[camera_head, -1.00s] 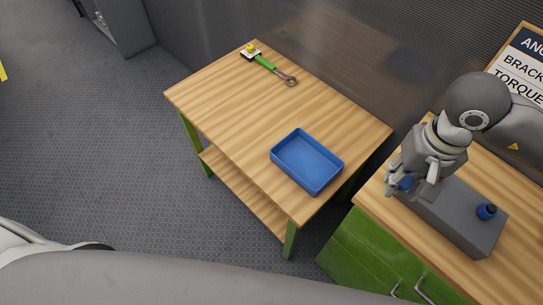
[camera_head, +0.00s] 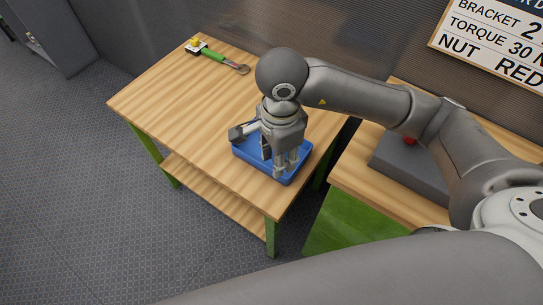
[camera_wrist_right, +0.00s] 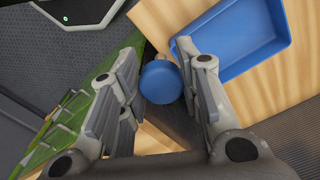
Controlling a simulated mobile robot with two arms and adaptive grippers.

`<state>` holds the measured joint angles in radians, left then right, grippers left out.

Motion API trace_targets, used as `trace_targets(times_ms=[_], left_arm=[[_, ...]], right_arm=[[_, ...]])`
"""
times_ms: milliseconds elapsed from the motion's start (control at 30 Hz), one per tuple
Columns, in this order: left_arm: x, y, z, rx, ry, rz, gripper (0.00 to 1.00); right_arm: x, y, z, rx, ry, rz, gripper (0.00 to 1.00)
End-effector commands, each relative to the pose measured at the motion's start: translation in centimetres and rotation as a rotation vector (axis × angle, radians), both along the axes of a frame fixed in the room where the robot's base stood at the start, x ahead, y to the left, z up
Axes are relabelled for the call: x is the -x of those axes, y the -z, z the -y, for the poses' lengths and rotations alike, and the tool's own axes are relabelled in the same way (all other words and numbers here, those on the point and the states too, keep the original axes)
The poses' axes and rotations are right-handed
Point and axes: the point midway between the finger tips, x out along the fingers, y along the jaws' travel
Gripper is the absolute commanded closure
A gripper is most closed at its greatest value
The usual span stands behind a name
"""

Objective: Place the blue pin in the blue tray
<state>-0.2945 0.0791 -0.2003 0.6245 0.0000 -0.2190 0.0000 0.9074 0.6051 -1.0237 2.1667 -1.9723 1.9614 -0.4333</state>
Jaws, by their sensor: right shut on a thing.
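The blue tray (camera_head: 243,154) lies on the wooden table, partly hidden by my right gripper (camera_head: 278,162) in the head view. My right gripper appears over the tray there, pointing down. In the right wrist view its fingers (camera_wrist_right: 158,72) are shut on the blue pin (camera_wrist_right: 160,84), whose round blue end shows. The tray (camera_wrist_right: 240,40) is to the upper right of the pin in that view. I cannot tell the pin's height above the tray. The pin is not clear in the head view. My left gripper is not in view.
A green-handled tool (camera_head: 214,56) and a yellow-topped item (camera_head: 195,44) lie at the far left of the wooden table (camera_head: 175,105). A grey block (camera_head: 400,165) with a red piece (camera_head: 410,140) sits on the green bench at right. The table's left part is clear.

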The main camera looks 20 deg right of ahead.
Motion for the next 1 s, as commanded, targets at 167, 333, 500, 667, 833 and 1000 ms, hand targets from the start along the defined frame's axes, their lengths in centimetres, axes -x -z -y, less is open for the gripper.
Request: trace_targets(times_ms=[167,333,500,667,833,1000], left_arm=[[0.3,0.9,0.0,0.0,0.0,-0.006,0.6],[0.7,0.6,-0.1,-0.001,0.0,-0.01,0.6],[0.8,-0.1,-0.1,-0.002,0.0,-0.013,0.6],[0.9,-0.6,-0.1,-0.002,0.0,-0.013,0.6],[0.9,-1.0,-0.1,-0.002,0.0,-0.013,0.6],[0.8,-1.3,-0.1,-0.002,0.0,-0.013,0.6]], right_arm=[[0.1,1.1,-0.8,-0.005,0.15,-0.001,0.95],[-1.3,1.7,-0.5,-0.003,0.194,-0.004,0.95],[-4.7,3.2,0.4,-0.002,0.194,-0.004,0.95],[-7.8,4.6,1.0,-0.004,0.192,-0.004,0.95],[-10.4,7.4,1.7,-0.003,0.189,-0.006,0.95],[-12.2,9.6,2.1,-0.004,0.188,-0.004,0.95]])
